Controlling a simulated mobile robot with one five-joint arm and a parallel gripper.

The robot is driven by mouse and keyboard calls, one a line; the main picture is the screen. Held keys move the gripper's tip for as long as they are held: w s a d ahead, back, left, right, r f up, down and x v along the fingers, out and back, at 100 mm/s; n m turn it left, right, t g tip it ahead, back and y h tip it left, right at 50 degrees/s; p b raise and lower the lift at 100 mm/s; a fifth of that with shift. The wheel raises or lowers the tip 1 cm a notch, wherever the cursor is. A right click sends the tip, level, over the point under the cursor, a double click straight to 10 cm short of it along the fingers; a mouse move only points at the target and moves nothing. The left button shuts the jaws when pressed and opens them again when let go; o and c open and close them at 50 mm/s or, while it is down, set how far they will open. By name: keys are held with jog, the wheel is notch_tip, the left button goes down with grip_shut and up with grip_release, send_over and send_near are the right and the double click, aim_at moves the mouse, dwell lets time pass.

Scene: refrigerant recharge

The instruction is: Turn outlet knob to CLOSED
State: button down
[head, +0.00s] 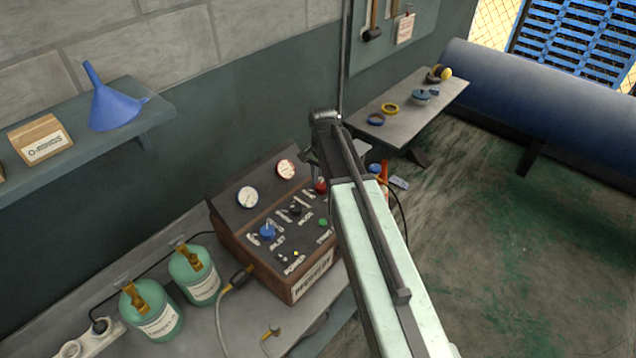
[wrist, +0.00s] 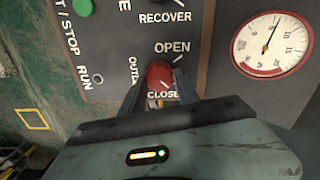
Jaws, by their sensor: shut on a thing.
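The red outlet knob (wrist: 158,74) sits on the dark control panel (wrist: 112,45) in the wrist view, with OPEN printed above it and CLOSED, partly covered, below it. My gripper (wrist: 157,86) is shut on the knob, one finger on each side. Which mark the knob points to cannot be told, as my gripper hides part of it. In the head view the red knob (head: 321,185) shows at the panel's right side, beside my arm, which hides the area around it.
The recharge machine (head: 318,279) stands on a bench with two gauges and a blue inlet knob (head: 267,231). Green refrigerant bottles (head: 201,276) stand at its left. A grey side table (head: 426,108) holds small parts. The floor at right is clear.

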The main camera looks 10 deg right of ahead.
aim_at(322, 185)
jog(key=shift+s, duration=0.1)
jog(key=c, duration=0.9)
grip_release()
jog(key=shift+s+a, duration=0.1)
notch_tip(322, 185, up, 8)
jog(key=p, duration=0.8)
jog(key=shift+f, duration=0.1)
